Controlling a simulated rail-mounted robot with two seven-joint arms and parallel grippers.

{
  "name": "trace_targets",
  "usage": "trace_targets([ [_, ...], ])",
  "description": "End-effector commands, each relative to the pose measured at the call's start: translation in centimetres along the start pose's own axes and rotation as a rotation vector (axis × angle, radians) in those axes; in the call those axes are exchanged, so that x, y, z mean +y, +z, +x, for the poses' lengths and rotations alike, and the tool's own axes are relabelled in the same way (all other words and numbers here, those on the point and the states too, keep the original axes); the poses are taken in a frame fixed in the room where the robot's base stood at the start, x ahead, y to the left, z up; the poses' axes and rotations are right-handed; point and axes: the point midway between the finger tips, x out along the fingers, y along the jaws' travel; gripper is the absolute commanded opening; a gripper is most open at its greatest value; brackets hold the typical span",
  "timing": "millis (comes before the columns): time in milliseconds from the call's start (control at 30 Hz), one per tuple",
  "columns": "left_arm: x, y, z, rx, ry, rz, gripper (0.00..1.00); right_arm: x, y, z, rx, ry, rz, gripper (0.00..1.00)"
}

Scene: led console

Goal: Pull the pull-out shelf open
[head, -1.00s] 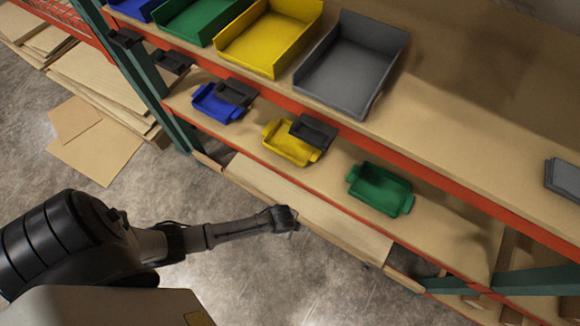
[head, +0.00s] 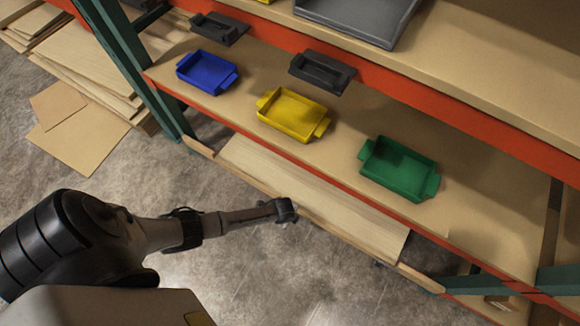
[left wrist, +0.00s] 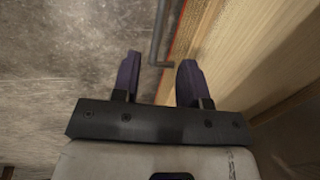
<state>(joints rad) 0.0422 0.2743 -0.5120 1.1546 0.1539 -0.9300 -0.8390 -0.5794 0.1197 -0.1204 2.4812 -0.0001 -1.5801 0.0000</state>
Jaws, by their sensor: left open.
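The pull-out shelf (head: 318,195) is a pale wooden board under the red-edged shelf, with part of it showing in front of the red beam. In the left wrist view its wood (left wrist: 235,60) fills the right side, and a thin grey handle bar (left wrist: 157,35) runs along its front. My left gripper (head: 290,210) is at the front edge of the board in the head view. In the left wrist view the left gripper (left wrist: 159,75) is open, with the bar's bent end between or just beyond the fingertips; contact cannot be told. My right gripper is not in view.
Blue (head: 206,73), yellow (head: 293,115) and green (head: 398,169) trays sit on the shelf above. Dark grey trays (head: 322,72) are at the red beam above them. A green post (head: 135,75) stands at the left. The concrete floor (head: 250,270) in front is clear.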

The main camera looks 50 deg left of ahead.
Motion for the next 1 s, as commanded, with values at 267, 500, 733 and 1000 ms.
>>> trace_targets([
  [267, 0.1, 0.0, 5.2, 0.000, 0.000, -0.001, 0.40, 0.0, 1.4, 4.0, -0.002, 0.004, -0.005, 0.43],
  [500, 0.1, -0.1, 7.3, 0.000, 0.001, 0.000, 0.40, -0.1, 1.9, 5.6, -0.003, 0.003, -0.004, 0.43],
  [733, 0.0, -0.1, 7.9, 0.001, 0.000, 0.000, 0.40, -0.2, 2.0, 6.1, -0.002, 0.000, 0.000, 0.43],
  [1000, 0.0, -0.1, 7.9, 0.001, 0.000, 0.000, 0.40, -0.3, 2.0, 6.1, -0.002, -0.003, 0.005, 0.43],
])
